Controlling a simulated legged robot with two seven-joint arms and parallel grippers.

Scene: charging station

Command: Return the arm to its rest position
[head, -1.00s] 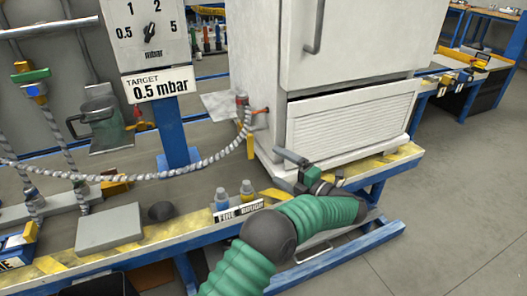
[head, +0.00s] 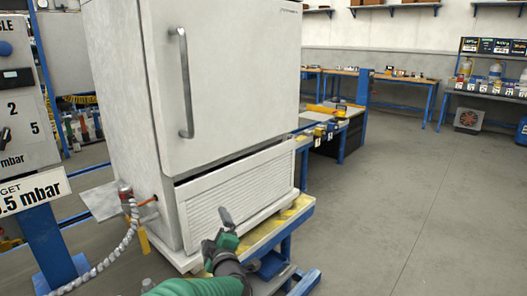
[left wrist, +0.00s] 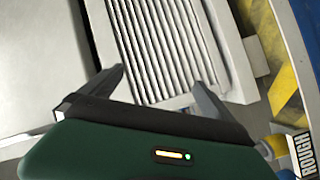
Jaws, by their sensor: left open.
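My left gripper (head: 222,228) is in front of the lower front of a white cabinet, over the front edge of the bench. In the left wrist view my left gripper (left wrist: 160,82) shows its two dark fingers spread apart with nothing between them. The slatted lower panel (left wrist: 165,45) of the cabinet lies beyond the fingers. My green arm comes in at the bottom of the head view. My right gripper is in neither view.
The white cabinet (head: 225,75) stands on the blue-framed bench with a yellow-striped edge (head: 262,243). A braided hose (head: 105,262) runs to a fitting at its left side. A gauge panel (head: 20,120) stands at left. The floor (head: 400,220) at right is clear.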

